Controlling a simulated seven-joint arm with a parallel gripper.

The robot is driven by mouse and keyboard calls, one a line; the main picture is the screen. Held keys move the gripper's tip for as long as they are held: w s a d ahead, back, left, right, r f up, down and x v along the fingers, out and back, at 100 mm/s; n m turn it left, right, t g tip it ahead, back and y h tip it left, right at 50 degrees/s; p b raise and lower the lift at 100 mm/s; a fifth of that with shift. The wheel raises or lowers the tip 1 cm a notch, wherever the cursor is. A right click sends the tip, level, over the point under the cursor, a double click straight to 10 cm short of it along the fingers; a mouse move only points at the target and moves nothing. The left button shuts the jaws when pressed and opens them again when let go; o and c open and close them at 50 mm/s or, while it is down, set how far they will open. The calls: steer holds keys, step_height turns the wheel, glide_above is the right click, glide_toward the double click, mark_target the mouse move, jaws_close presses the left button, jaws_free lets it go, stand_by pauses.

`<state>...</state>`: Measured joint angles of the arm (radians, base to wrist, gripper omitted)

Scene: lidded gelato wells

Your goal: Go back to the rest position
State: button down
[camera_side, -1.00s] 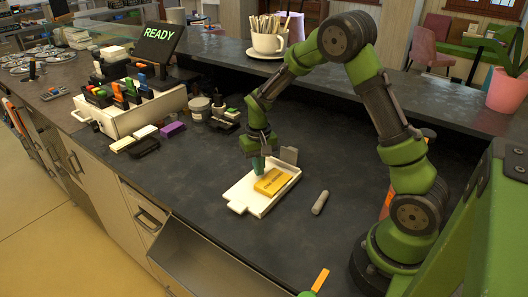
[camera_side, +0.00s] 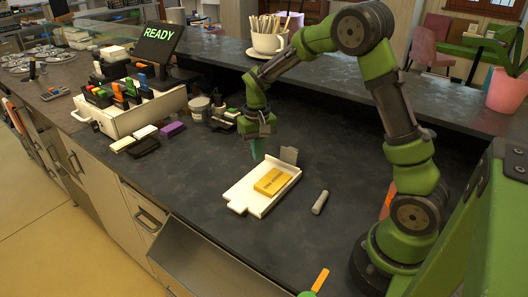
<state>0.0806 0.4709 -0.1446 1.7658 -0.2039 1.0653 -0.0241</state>
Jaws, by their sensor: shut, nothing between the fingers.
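My gripper (camera_side: 257,149) points down from the green arm, its teal fingertips just above and behind the white tray's far left edge. The fingers are shut with nothing between them. The white tray (camera_side: 243,195), with a tab at its near end, lies on the dark counter. A yellow block with dark lettering (camera_side: 273,181) lies flat on it. A small grey upright plate (camera_side: 289,155) stands at the tray's far corner.
A grey cylinder (camera_side: 320,202) lies on the counter right of the tray. A white box of coloured items (camera_side: 119,119), a READY screen (camera_side: 159,42) and a purple block (camera_side: 172,129) stand left. A cup of sticks (camera_side: 268,42) is on the back ledge. Counter around the tray is mostly clear.

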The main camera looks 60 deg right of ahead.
steer(key=shift+r, duration=0.7)
steer(key=s+a+r+n+t+y, duration=0.1)
steer(key=s+a+r+t, duration=0.2)
steer(key=s+a+r, duration=0.2)
steer(key=s+a+r+n+t+y, duration=0.1)
steer(key=s+a+r+t, duration=0.3)
steer(key=s+r, duration=0.6)
steer(key=s+a, duration=0.2)
steer(key=s, duration=0.1)
steer(key=shift+s+a, duration=0.15)
steer(key=shift+a, duration=0.15)
steer(key=shift+f, duration=0.15)
